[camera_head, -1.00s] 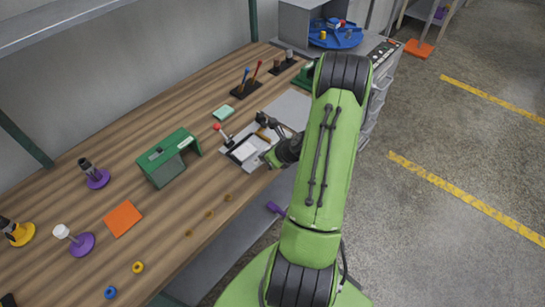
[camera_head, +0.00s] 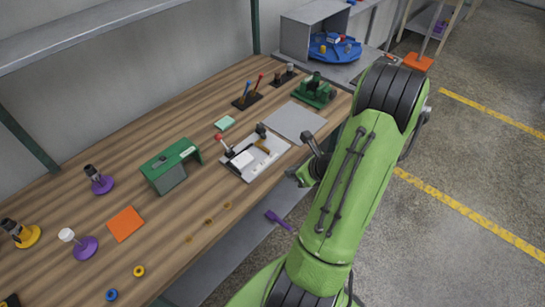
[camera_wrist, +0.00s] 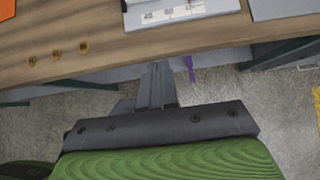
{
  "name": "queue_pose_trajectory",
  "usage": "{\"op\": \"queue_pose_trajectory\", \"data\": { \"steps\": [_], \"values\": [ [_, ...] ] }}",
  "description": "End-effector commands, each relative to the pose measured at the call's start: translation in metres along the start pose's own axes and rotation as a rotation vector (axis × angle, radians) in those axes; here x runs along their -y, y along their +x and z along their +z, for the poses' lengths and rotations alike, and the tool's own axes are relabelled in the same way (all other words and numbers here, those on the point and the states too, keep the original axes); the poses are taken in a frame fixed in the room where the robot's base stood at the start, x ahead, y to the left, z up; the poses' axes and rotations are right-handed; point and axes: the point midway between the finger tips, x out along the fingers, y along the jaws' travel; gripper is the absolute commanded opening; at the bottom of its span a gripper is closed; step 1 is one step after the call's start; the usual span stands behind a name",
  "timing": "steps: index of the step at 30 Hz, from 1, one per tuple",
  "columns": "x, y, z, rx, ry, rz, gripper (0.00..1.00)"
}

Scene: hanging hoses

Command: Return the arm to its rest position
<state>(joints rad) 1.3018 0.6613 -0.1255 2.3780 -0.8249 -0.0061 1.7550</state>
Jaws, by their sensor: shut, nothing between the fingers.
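My green arm (camera_head: 345,190) rises from the bottom of the head view and bends over at a dark ringed joint at upper right. Its end hangs just off the front edge of the wooden workbench (camera_head: 190,120), partly hidden behind the arm. In the wrist view my gripper (camera_wrist: 158,68) has its two grey fingers together with nothing between them. The fingers point toward the bench's front edge, over the floor and lower shelf, and hold nothing.
A white tray with a lever fixture (camera_head: 262,163) and a grey plate (camera_head: 295,122) lie on the bench near my arm. A green box-shaped stand (camera_head: 170,165) is farther left. A purple item (camera_head: 278,220) is below the bench edge. The floor on the right is clear.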

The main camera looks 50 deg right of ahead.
Motion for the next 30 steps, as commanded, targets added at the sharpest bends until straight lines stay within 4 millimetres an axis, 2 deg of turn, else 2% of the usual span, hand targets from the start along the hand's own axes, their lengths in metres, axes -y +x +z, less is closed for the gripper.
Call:
{"op": "queue_pose_trajectory", "data": {
  "steps": [8, 11, 14, 15, 17, 21, 24, 27, 30],
  "values": [
    [0.0, 0.0, 0.0, 0.0, -0.003, 0.001, 0.0],
    [-0.011, -0.002, 0.015, -0.016, -0.125, 0.027, 0.0],
    [-0.049, -0.009, 0.052, -0.065, -0.515, 0.106, 0.0],
    [-0.07, -0.015, 0.068, -0.086, -0.723, 0.147, 0.0],
    [-0.103, -0.028, 0.087, -0.116, -1.037, 0.209, 0.0],
    [-0.173, -0.07, 0.115, -0.148, -1.728, 0.323, 0.0],
    [-0.215, -0.108, 0.121, -0.145, -2.186, 0.376, 0.0],
    [-0.246, -0.148, 0.115, -0.121, -2.592, 0.404, 0.0],
    [-0.262, -0.179, 0.105, -0.089, -2.886, 0.406, 0.0]
  ]
}}
